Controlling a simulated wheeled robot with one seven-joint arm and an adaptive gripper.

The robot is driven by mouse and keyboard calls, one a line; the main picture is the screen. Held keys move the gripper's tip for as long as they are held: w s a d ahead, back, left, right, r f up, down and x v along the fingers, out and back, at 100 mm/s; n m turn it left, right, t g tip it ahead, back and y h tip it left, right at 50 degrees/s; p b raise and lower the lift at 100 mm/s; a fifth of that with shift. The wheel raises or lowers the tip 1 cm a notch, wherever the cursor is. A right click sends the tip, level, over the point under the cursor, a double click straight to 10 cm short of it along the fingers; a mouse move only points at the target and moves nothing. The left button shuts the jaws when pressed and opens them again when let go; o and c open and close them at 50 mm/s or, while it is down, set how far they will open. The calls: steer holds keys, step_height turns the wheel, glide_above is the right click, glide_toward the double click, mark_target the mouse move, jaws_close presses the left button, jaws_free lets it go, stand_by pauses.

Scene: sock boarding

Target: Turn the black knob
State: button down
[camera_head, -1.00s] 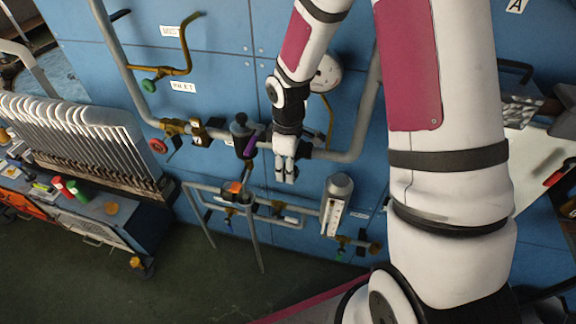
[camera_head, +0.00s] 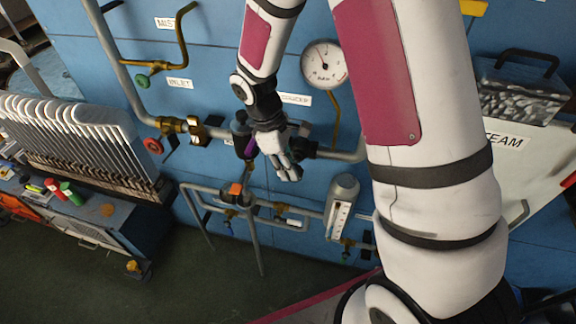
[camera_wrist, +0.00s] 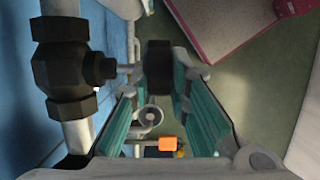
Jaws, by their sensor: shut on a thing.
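The black knob (camera_wrist: 158,68) shows in the wrist view, at the end of a short stem from a dark valve body (camera_wrist: 70,70) on a grey pipe. My gripper (camera_wrist: 160,82) has its teal finger pads on either side of the knob and is shut on it. In the head view my gripper (camera_head: 285,166) is at the pipe line, just left of the black valve body (camera_head: 304,149). The knob itself is hidden there behind my gripper.
A round white gauge (camera_head: 323,65) is above the pipe. A purple-marked black fitting (camera_head: 240,135) is close on the left. Lower pipework with an orange part (camera_head: 235,190) and a grey cylinder (camera_head: 343,192) are below.

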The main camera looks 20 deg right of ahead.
steer(key=shift+w+a+f+g+h+b, duration=0.1)
steer(key=shift+g+h+b, duration=0.2)
steer(key=shift+h+b, duration=0.15)
steer(key=shift+w+a+f+g+h+b, duration=0.1)
steer(key=shift+g+h+b, duration=0.2)
steer(key=shift+h, duration=0.15)
steer(key=shift+r, duration=0.1)
steer(key=c, duration=1.5)
jaws_free()
steer(key=v, duration=1.2)
